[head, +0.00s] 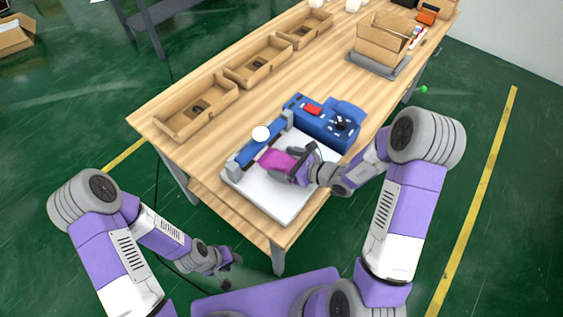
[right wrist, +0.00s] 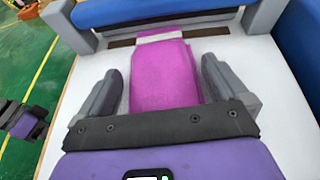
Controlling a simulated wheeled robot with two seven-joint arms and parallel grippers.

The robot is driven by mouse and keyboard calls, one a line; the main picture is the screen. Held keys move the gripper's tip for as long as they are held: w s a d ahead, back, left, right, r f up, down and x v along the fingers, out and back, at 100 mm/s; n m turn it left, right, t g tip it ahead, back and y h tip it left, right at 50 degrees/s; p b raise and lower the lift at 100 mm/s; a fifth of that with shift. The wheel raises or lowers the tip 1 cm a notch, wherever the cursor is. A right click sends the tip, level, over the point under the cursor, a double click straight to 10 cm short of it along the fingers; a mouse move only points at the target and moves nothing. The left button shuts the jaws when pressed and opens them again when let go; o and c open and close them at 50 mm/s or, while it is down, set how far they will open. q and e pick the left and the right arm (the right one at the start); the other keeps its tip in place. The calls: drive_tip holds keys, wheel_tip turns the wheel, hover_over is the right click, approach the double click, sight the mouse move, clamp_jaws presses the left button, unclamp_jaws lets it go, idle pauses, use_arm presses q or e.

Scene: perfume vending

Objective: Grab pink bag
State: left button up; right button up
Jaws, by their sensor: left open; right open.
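The pink bag (head: 276,161) lies on the white board of the blue and grey machine on the table. In the right wrist view the pink bag (right wrist: 163,75) runs up to a white strip under the machine's bar. My right gripper (head: 297,161) is over the near end of the bag. In the right wrist view its open fingers (right wrist: 160,90) stand one on each side of the bag, with gaps to both sides. My left gripper (head: 225,262) is open and empty, low in front of the table, away from the bag.
The blue machine (head: 325,122) with a red part stands just behind the white board (head: 266,196). Several open cardboard trays (head: 197,108) line the table's left side. A cardboard box (head: 381,40) stands at the back right. The wooden table's near left corner is clear.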

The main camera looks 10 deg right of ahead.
drive_tip(key=shift+c, duration=0.5)
drive_tip(key=c, duration=0.8)
drive_tip(key=shift+d, duration=0.1)
